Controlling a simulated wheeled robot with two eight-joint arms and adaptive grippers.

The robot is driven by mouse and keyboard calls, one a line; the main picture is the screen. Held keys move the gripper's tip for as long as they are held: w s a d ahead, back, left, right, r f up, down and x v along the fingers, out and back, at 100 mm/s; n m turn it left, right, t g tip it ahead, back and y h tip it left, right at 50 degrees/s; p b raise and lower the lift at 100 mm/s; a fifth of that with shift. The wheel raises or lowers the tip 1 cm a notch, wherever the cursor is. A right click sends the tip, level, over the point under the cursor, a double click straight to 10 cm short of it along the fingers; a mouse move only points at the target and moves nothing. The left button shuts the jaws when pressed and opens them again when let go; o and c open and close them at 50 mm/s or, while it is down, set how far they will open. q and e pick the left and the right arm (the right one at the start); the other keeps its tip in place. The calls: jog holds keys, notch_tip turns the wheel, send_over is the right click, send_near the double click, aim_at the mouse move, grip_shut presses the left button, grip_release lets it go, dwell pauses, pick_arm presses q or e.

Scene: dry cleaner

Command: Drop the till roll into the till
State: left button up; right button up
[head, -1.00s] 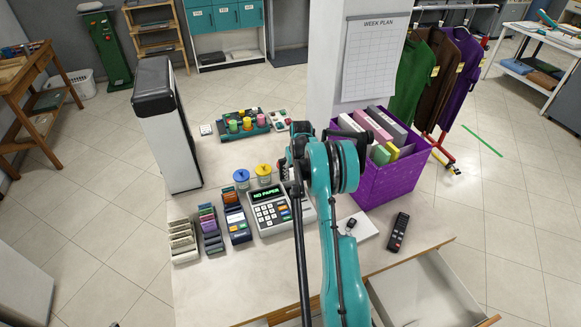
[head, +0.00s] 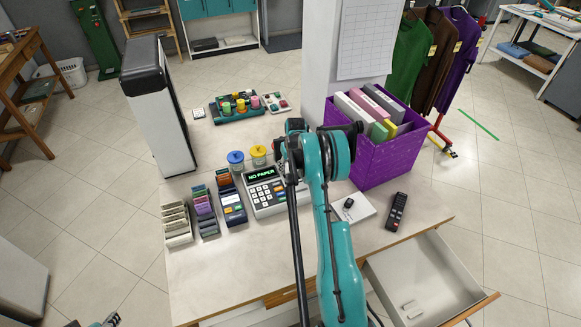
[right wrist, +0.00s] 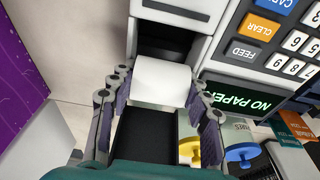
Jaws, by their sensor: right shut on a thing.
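The till (head: 265,192) stands on the counter, its display reading NO PAPER; it also shows in the right wrist view (right wrist: 226,70). Its dark paper bay (right wrist: 163,45) is open in the right wrist view. The white till roll (right wrist: 162,82) is between the fingers of my right gripper (right wrist: 160,98), which is shut on it. The roll is at the near edge of the bay; I cannot tell how deep it sits. In the head view my right arm hides the roll and the bay. Only a sliver of my left gripper (head: 110,319) shows at the bottom left corner.
A purple box (head: 385,158) of folders stands right. An open drawer (head: 454,262) juts out at front right.

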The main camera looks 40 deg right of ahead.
jog(key=shift+s+a+f, duration=0.1)
jog(key=shift+s+f, duration=0.05)
jog(key=shift+f, duration=0.2)
